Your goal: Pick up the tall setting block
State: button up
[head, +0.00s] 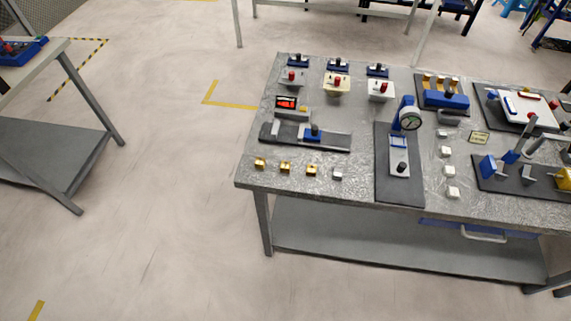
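Small blocks stand on the grey metal workbench (355,190). Near its front left is a row of gold blocks (285,167) with a silver block (338,174) at the right end. Several pale silver blocks (449,171) form a column right of the dial gauge stand (407,120). At this distance I cannot tell which one is the tall setting block. My gripper is not in view.
Foam mats with tools fill the right. Another table (45,62) stands far left; open floor (170,180) lies between.

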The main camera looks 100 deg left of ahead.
aim_at(337, 175)
jog(key=u, duration=0.85)
jog(key=k, duration=0.2)
jog(key=u, duration=3.55)
jog(key=k, duration=0.15)
jog(key=z, duration=0.1)
